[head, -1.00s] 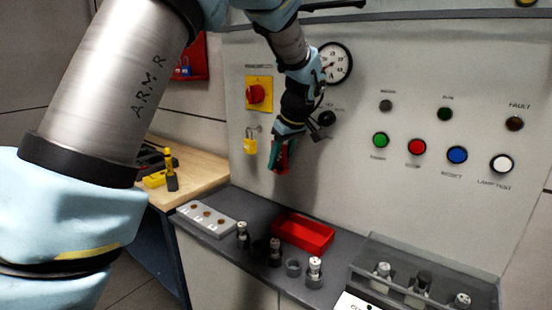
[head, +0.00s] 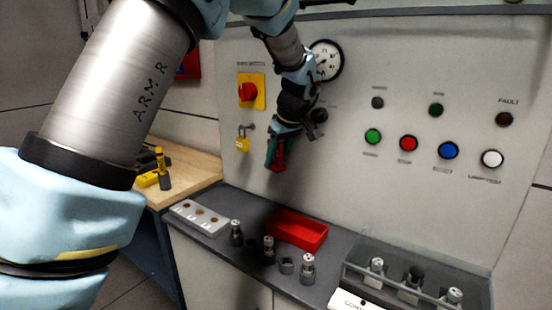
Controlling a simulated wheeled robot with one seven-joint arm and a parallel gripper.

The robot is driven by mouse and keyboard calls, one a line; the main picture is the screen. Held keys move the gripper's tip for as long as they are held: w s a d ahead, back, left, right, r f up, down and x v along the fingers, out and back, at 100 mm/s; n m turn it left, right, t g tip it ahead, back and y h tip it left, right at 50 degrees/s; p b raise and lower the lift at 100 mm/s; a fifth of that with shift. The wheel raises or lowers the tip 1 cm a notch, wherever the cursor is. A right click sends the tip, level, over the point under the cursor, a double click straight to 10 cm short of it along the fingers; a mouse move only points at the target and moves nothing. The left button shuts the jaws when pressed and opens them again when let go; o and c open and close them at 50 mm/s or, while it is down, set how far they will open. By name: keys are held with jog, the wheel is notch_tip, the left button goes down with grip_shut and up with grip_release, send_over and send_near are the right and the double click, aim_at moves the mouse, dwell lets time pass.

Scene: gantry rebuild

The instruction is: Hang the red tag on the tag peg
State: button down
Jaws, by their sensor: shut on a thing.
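My gripper (head: 273,158) is in front of the grey panel, just right of the yellow padlock (head: 242,145) and below the gauge. It points down and is shut on the red tag (head: 279,153). Only a narrow red strip of the tag shows beside the greenish fingers. Its hole cannot be made out. I cannot pick out the tag peg with certainty. A small dark fitting (head: 249,127) shows on the panel at the padlock, left of my gripper. My wrist hides part of the panel behind it.
Below is a dark ledge with a red tray (head: 297,228), a grey block (head: 199,216) and several small cylindrical parts. A rotary switch (head: 249,92) and a gauge (head: 326,60) flank my wrist. Coloured buttons are further right. A wooden bench (head: 197,172) stands left.

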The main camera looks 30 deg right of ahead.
jog(key=shift+c, duration=1.7)
grip_release()
jog(key=shift+d+r, duration=0.1)
jog(key=shift+r, duration=0.05)
